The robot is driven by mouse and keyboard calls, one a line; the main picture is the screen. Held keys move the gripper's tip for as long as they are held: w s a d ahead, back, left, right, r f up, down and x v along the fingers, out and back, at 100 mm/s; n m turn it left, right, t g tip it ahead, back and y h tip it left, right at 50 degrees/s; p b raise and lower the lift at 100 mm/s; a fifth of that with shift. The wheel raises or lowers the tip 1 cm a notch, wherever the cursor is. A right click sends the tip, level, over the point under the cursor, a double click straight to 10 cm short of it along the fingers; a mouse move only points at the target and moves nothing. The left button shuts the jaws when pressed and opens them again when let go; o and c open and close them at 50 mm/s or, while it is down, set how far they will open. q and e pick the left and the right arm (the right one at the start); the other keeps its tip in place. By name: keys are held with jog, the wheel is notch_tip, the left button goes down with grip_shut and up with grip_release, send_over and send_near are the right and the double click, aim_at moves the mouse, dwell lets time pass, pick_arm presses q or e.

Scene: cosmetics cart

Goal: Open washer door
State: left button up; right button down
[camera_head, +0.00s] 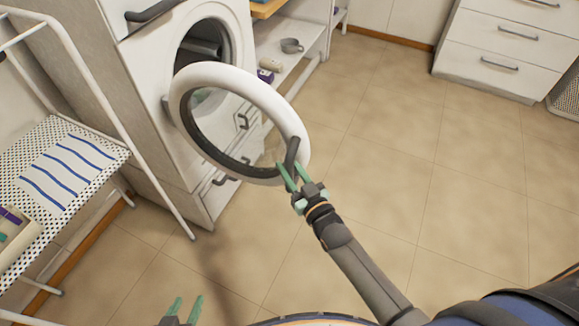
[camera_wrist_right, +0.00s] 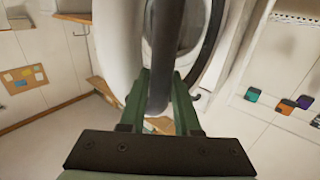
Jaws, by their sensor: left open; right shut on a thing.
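The white washer (camera_head: 150,75) stands at the upper left in the head view. Its round door (camera_head: 262,93) is swung away from the dark drum opening (camera_head: 203,42), toward the floor side. My right gripper (camera_head: 287,176) is shut on the dark door handle (camera_head: 292,153) at the door's lower right rim. In the right wrist view the handle (camera_wrist_right: 166,60) runs between the two green fingers (camera_wrist_right: 160,100). My left gripper (camera_head: 184,308) is open and empty at the bottom edge of the head view, well apart from the washer.
A white rack with a dotted shelf (camera_head: 105,152) and a striped cloth (camera_head: 66,172) stands at the left, close to the washer. A low shelf with a grey cup (camera_head: 291,45) is behind the door. White drawers (camera_head: 505,45) stand at the upper right. The tiled floor (camera_head: 400,150) is clear.

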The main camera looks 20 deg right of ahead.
jog(key=c, duration=0.6)
grip_release()
jog(key=v, duration=1.2)
jog(key=shift+s, duration=0.25)
jog(key=s+f+g, duration=0.3)
jog(key=s+f+g+h, duration=0.1)
jog(key=s+f+g, duration=0.1)
jog(key=s+f, duration=0.1)
jog(key=s+f+g, duration=0.3)
jog(key=s+f, duration=0.1)
jog(key=f, duration=0.1)
jog(key=shift+s+d+g, duration=0.1)
jog(key=shift+d+g, duration=0.15)
jog(key=shift+g, duration=0.05)
